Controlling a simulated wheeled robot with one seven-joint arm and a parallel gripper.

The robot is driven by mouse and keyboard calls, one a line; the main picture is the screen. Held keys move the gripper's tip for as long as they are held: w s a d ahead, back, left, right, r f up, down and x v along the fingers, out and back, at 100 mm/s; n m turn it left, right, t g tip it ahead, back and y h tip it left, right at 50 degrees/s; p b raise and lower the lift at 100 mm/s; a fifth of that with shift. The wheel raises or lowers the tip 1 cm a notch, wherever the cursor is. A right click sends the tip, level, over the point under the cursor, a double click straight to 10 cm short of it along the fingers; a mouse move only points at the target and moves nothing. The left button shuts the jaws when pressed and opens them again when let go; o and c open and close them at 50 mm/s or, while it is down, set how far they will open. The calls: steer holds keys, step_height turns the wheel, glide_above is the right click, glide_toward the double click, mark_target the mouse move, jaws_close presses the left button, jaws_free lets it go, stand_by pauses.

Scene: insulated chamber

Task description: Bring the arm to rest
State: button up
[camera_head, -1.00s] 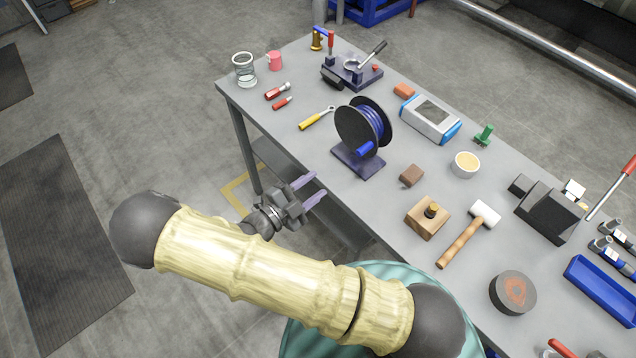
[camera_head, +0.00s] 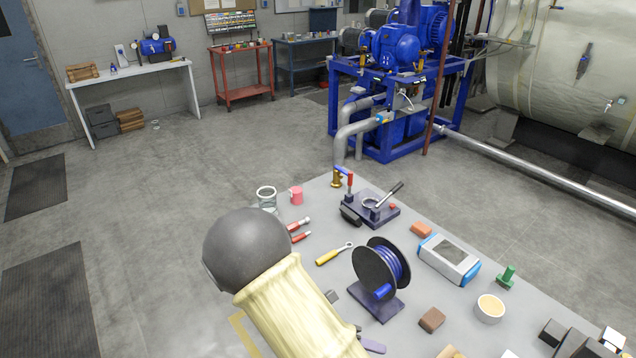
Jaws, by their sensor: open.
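My arm (camera_head: 298,312) rises from the bottom of the head view, with its dark rounded joint (camera_head: 247,248) in front of the table's near left corner. My gripper (camera_head: 372,346) is mostly hidden behind the arm. Only a purple finger and a small grey part show, by the table's near edge below the cable reel's base. The gripper is open, and I see nothing held in the part that shows.
The grey workbench (camera_head: 325,212) carries a blue cable reel (camera_head: 382,270), a glass jar (camera_head: 267,198), a pink mug (camera_head: 296,195), screwdrivers, a clamp device (camera_head: 371,208) and a blue-white meter (camera_head: 449,260). Open floor (camera_head: 190,190) lies left. A blue pump frame (camera_head: 385,120) stands behind.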

steer(key=d+r+m+y, duration=0.1)
steer(key=r+m+y, duration=0.2)
steer(key=m, duration=0.8)
steer(key=s+d+r+m+t+y, duration=0.1)
steer(key=r+m+y, duration=0.3)
steer(key=m, duration=0.7)
steer(key=s+d+r+m+t+y, duration=0.1)
steer(key=r+m+y, duration=0.3)
steer(key=m, duration=0.7)
step_height(320, 180, up, 2)
steer(key=shift+d+r, duration=0.1)
steer(key=shift+d, duration=0.8)
steer(key=shift+s, duration=0.1)
steer(key=shift+s+a, duration=0.1)
